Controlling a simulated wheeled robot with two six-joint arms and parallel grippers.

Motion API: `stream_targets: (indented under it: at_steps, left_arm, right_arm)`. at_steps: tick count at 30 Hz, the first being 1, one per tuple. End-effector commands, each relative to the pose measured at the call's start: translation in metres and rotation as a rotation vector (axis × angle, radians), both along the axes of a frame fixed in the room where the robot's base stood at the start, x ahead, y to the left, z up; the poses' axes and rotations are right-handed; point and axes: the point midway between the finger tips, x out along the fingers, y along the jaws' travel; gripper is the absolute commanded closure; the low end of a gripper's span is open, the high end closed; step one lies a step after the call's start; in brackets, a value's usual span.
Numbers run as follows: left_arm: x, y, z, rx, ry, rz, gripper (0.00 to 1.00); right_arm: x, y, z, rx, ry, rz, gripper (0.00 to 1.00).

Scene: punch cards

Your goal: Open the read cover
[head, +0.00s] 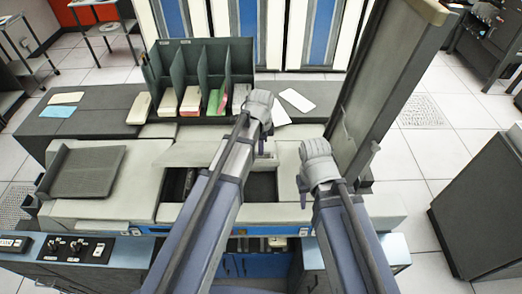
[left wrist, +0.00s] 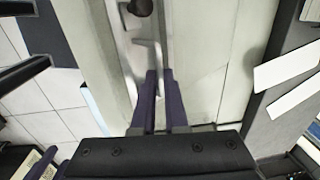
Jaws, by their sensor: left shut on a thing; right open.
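The pale grey card machine (head: 110,205) fills the front of the head view, with a dark opening (head: 262,186) in its top between my arms. My left gripper (head: 262,147) is above the back edge of this opening; its fingertips are mostly hidden by the hand. In the left wrist view its purple fingers (left wrist: 158,88) are shut at a thin light-grey metal part (left wrist: 145,50) beside a pale panel (left wrist: 200,60). I cannot tell whether this is the read cover. My right gripper (head: 304,184) is open, low over the right side of the opening, apparently empty.
A tall grey slab (head: 388,85) rises close to my right gripper. A dark card rack (head: 200,65) with several card decks stands behind the machine. White cards (head: 297,100) lie on the dark back top. A control panel (head: 75,250) is at the front left.

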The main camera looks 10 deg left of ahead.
Motion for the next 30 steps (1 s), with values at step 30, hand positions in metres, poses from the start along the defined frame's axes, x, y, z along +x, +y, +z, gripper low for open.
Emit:
stream_targets:
  at_steps: [30]
  left_arm:
    - [0.168, 0.034, 0.08, 0.001, -0.006, 0.002, 1.0]
  right_arm:
    - [-0.001, 0.0, 0.079, 0.0, 0.003, 0.0, 0.59]
